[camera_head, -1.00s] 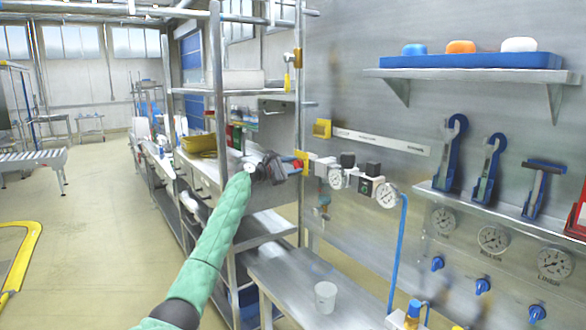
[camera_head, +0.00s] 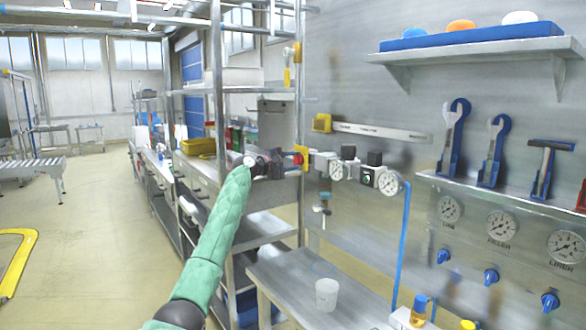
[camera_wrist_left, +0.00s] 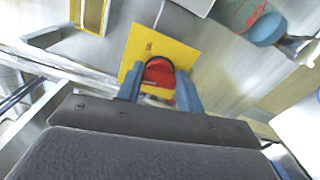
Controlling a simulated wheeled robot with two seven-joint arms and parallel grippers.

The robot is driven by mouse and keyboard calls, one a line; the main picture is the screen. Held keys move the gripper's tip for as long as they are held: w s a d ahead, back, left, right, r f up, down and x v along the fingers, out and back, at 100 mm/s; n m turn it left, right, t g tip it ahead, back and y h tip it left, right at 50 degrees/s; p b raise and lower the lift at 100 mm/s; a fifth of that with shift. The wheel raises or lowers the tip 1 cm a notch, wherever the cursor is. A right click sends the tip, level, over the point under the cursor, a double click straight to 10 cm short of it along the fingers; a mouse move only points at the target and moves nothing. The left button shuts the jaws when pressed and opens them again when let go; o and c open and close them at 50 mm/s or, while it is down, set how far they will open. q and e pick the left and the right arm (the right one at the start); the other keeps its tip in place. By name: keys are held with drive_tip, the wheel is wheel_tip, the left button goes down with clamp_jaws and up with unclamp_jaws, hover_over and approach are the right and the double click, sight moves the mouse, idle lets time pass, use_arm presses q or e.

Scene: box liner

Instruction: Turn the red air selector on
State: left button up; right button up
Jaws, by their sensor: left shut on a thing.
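The red air selector (camera_wrist_left: 159,72) sits on a yellow plate (camera_wrist_left: 136,47) in the left wrist view. Its red knob is between the two blue-grey fingers of my left gripper (camera_wrist_left: 160,88), which is shut on it. In the head view the selector (camera_head: 301,156) is a small red and yellow piece at the left end of the row of air fittings on the wall. My left gripper (camera_head: 289,162) reaches it from the left and partly hides it. The knob's exact angle is hard to read. My right gripper is not in view.
Air fittings with white gauges (camera_head: 389,182) run right of the selector, with a blue hose (camera_head: 401,245) hanging down. A metal bench (camera_head: 290,277) with a white cup (camera_head: 326,294) stands below. A rack post (camera_head: 299,110) rises close by the gripper.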

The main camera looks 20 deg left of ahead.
use_arm(q)
drive_tip(key=shift+f+m+b, duration=0.25)
drive_tip(key=shift+m+b, duration=0.5)
drive_tip(key=shift+m, duration=0.05)
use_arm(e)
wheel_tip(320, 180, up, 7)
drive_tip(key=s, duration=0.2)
use_arm(q)
drive_tip(key=shift+f+m+b, duration=0.1)
drive_tip(key=shift+m+b, duration=0.4)
drive_tip(key=m+b, duration=0.6)
drive_tip(key=m, duration=0.1)
drive_tip(key=shift+f, duration=0.2)
drive_tip(key=shift+m+b, duration=0.4)
drive_tip(key=shift+m, duration=0.4)
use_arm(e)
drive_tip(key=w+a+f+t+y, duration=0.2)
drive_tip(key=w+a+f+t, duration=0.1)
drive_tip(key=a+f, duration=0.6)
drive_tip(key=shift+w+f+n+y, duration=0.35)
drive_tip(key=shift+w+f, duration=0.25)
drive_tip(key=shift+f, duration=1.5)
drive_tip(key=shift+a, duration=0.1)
use_arm(q)
drive_tip(key=o, duration=1)
drive_tip(key=shift+r, duration=0.1)
